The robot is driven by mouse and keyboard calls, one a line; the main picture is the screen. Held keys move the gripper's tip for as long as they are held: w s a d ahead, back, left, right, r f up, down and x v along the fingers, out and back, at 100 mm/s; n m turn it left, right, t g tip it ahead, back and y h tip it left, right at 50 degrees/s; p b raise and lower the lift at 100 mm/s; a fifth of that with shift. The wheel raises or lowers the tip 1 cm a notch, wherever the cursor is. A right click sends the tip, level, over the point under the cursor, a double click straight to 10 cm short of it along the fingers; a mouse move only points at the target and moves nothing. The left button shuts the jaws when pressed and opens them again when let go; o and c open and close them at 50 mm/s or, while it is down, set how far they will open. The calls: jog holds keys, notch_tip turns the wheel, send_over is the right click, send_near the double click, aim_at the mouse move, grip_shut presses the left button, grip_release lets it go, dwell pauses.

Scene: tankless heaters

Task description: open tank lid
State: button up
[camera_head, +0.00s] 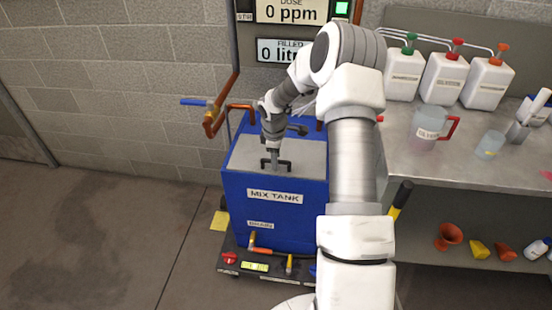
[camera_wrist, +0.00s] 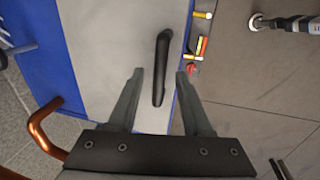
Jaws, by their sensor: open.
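The blue mix tank (camera_head: 280,212) stands against the block wall, with a flat grey lid (camera_head: 302,158) on top. The lid looks closed. A black bar handle (camera_wrist: 161,67) rises from the lid and sits between and just ahead of my fingertips in the wrist view. My gripper (camera_wrist: 161,75) is open, with its two fingers apart on either side of the line of the handle. In the head view my gripper (camera_head: 274,160) points down over the lid, close to the handle. Whether a finger touches the handle cannot be told.
A copper pipe with a blue-handled valve (camera_head: 197,102) is left of the tank. A display panel (camera_head: 290,12) hangs behind it. A metal bench (camera_head: 465,160) on the right holds several white jugs and a measuring pitcher (camera_head: 430,130). The floor at left is clear.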

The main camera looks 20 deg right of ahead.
grip_shut()
dwell(1.4)
